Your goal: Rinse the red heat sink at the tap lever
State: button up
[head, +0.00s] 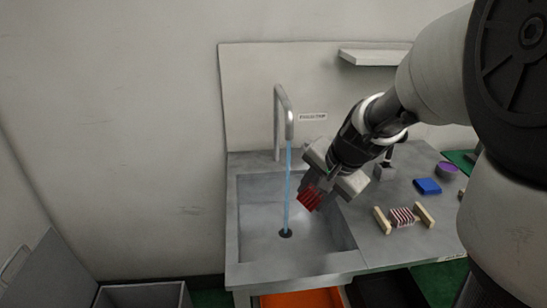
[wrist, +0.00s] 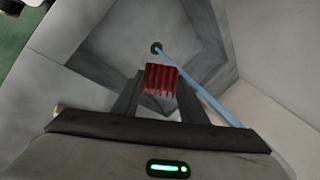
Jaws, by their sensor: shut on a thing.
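The red heat sink (head: 311,198) is held in my gripper (head: 322,190) above the right part of the sink basin (head: 255,208). In the wrist view the finned red heat sink (wrist: 161,80) sits between the two dark fingers of my gripper (wrist: 160,92). A blue water stream (head: 288,185) runs from the tap spout (head: 289,125) to the drain (head: 286,233). The heat sink is to the right of the stream, apart from it in the head view. A dark lever (head: 388,160) stands on a grey block right of the basin, partly behind my arm.
On the counter right of the basin are a striped red-and-white piece between wooden blocks (head: 402,216), a blue block (head: 428,186) and a purple bowl (head: 447,170). A shelf (head: 375,57) is on the back wall. A grey bin (head: 145,296) stands at lower left.

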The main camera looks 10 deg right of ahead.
jog(key=s+d+r+p, duration=0.1)
jog(key=s+r+p, duration=0.1)
jog(key=s+r, duration=0.1)
jog(key=shift+s+d+r, duration=0.35)
jog(key=shift+s+r, duration=0.05)
jog(key=shift+s, duration=0.35)
jog(key=shift+w+f, duration=0.1)
jog(key=shift+w+a+f+n+y, duration=0.3)
jog(key=shift+f+n+y, duration=0.15)
jog(key=shift+n, duration=0.25)
jog(key=w+a+f+n+g+y, duration=0.1)
jog(key=f+n, duration=0.1)
jog(key=n, duration=0.1)
jog(key=w+a+f+n+g, duration=0.1)
jog(key=f+n, duration=0.1)
jog(key=n, duration=0.1)
jog(key=w+a+f+n+g+y, duration=0.1)
jog(key=a+f+n, duration=0.1)
jog(key=n, duration=0.1)
jog(key=shift+w+g+y, duration=0.1)
jog(key=shift+g+y, duration=0.25)
jog(key=shift+g, duration=0.05)
notch_tip(320, 180, up, 9)
jog(key=p, duration=1.9)
send_over(307, 201)
jog(key=s, duration=0.2)
jog(key=shift+a+r, duration=0.2)
jog(key=shift+a, duration=0.25)
